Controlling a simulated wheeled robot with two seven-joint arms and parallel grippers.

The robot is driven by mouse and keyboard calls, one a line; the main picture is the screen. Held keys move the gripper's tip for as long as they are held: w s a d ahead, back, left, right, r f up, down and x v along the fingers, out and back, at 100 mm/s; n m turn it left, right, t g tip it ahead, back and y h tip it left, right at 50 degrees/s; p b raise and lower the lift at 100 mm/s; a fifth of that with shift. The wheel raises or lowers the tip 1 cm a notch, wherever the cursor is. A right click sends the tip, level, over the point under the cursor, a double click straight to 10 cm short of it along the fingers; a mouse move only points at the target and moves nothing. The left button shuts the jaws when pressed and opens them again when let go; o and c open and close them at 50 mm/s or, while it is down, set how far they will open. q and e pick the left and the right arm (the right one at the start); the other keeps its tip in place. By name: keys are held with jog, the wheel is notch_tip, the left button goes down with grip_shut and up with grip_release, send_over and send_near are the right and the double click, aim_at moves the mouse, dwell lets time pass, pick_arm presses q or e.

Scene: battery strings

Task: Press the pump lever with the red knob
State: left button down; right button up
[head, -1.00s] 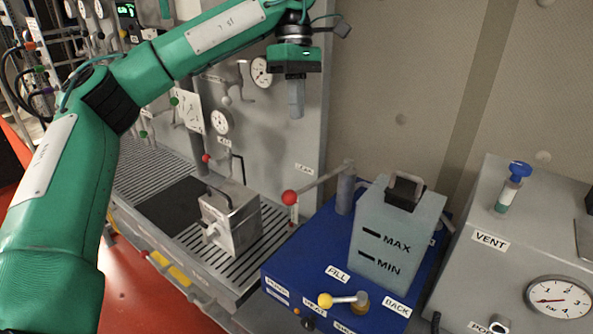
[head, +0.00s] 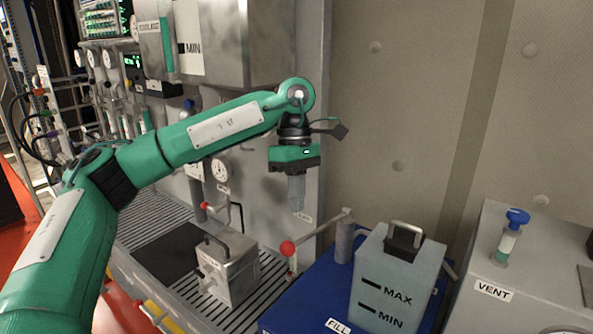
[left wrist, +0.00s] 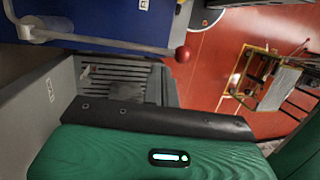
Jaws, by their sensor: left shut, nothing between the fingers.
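The pump lever (head: 318,228) is a grey rod with a red knob (head: 287,248) at its left end. It runs up and right to a grey post (head: 344,241) on the blue pump base (head: 305,290). My left gripper (head: 296,208) is shut and empty, pointing down. In the head view it appears just above the lever, apart from the red knob. The left wrist view also shows the red knob (left wrist: 183,54) and the lever rod (left wrist: 110,46). The fingertips cannot be made out in the wrist view. My right gripper is not in view.
A translucent tank (head: 395,278) marked MAX and MIN stands right of the post. A metal box (head: 228,268) sits on the slatted grating (head: 150,212) left of the lever. A grey VENT housing (head: 500,265) is at the far right. The wall panel stands behind the gripper.

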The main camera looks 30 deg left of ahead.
pick_arm(q)
jog(key=p+x, duration=0.1)
jog(key=x, duration=0.4)
jog(key=shift+s+d+f+p, duration=0.1)
jog(key=shift+s+f+p, duration=0.05)
jog(key=shift+f+p, duration=0.2)
